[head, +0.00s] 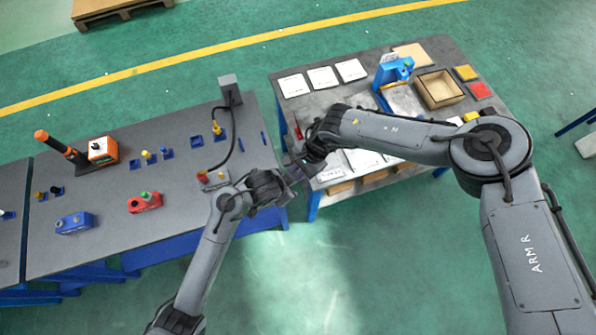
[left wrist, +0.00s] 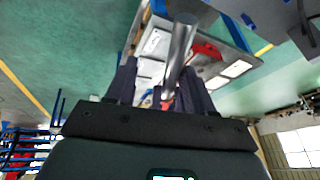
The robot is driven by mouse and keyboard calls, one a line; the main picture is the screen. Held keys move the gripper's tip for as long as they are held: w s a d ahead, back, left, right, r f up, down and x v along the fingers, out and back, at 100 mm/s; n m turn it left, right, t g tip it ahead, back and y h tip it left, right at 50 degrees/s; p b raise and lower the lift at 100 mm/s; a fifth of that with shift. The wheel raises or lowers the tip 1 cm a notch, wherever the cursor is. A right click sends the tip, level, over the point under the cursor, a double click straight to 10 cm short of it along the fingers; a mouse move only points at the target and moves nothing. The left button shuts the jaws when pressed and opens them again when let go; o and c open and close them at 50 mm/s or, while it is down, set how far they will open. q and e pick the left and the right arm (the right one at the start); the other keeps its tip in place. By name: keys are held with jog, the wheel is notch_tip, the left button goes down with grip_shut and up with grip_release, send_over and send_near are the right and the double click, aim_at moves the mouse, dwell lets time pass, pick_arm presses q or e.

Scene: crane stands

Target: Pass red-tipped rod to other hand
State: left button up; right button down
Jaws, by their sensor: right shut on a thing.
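The red-tipped rod shows in the left wrist view as a grey metal shaft (left wrist: 180,55) running down between my left fingers, with a small red end (left wrist: 166,103) low between them. In the head view the rod is mostly hidden where the two grippers meet. My right gripper (head: 303,164) is shut on the rod, close to the near left corner of the right table. My left gripper (head: 288,184) faces it from the lower left. In the left wrist view its dark fingers (left wrist: 158,88) stand apart on either side of the rod, with a gap visible.
The right table (head: 300,105) carries paper sheets, a blue device (head: 393,70) and a wooden box (head: 439,89). The left bench (head: 110,220) holds a red block (head: 145,203), a blue block (head: 75,223) and an orange device (head: 102,150). Open floor lies below the grippers.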

pick_arm(q)
jog(key=shift+r, duration=0.1)
jog(key=s+a+r, duration=0.3)
jog(key=s+a, duration=0.4)
jog(key=s, duration=0.4)
jog(key=a+r+n+y, duration=0.2)
jog(key=a+r+n, duration=0.2)
jog(key=a+n, duration=0.4)
jog(key=s+a+n, duration=0.1)
jog(key=s+a, duration=0.1)
jog(key=s, duration=0.6)
jog(key=shift+s+a+f, duration=0.2)
jog(key=shift+a+f, duration=0.1)
jog(key=shift+f, duration=0.1)
